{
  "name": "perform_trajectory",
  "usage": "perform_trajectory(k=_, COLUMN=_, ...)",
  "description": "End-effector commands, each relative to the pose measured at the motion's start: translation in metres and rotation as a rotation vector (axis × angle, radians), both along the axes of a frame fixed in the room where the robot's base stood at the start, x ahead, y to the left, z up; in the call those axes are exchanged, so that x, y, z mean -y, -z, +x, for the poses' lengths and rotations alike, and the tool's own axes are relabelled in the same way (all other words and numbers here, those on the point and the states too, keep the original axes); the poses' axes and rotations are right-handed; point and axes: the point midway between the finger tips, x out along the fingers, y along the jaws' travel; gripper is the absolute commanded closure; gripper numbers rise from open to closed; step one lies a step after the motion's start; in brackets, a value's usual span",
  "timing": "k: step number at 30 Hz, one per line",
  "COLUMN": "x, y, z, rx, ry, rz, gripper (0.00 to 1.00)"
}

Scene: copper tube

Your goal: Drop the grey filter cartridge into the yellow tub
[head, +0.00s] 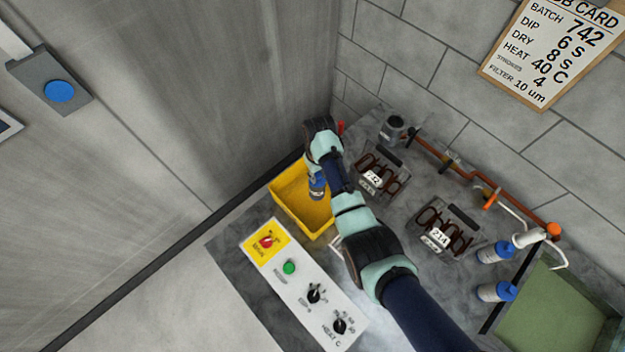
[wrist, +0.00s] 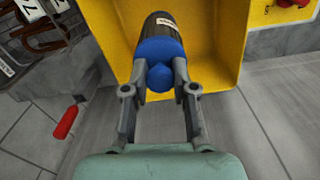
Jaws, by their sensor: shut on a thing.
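The grey filter cartridge (head: 318,190) has a blue cap and a pale label. My gripper (wrist: 159,73) is shut on its blue cap in the wrist view, with one finger on each side. The cartridge's dark grey body (wrist: 158,27) points away from my gripper, over the inside of the yellow tub (wrist: 228,45). In the head view the cartridge hangs over the opening of the yellow tub (head: 303,222), near its right side. My arm hides part of the tub's right rim. I cannot tell how far the cartridge's lower end is above the tub floor.
A white control panel (head: 305,290) with knobs lies in front of the tub. Racks 742 (head: 373,177) and 214 (head: 440,236) stand to the right. Two blue-capped cartridges (head: 495,252) stand near a green tray (head: 550,300). A copper pipe (head: 465,173) runs along the wall. A red handle (wrist: 66,122) is nearby.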

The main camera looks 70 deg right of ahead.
Motion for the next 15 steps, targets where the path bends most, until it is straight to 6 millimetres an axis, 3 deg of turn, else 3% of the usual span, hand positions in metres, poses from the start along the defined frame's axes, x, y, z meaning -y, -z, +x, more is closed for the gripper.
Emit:
perform_trajectory(k=4, x=0.0002, y=-0.0020, z=0.0003, rx=0.001, ry=0.000, rz=-0.001, gripper=1.00)
perform_trajectory(k=5, x=0.0002, y=-0.0020, z=0.0003, rx=0.001, ry=0.000, rz=-0.001, gripper=0.72)
perform_trajectory(k=10, x=0.0002, y=-0.0019, z=0.0003, rx=0.001, ry=0.000, rz=-0.001, gripper=0.44)
perform_trajectory(k=15, x=0.0001, y=-0.0017, z=0.0002, rx=0.001, ry=0.000, rz=-0.001, gripper=0.44)
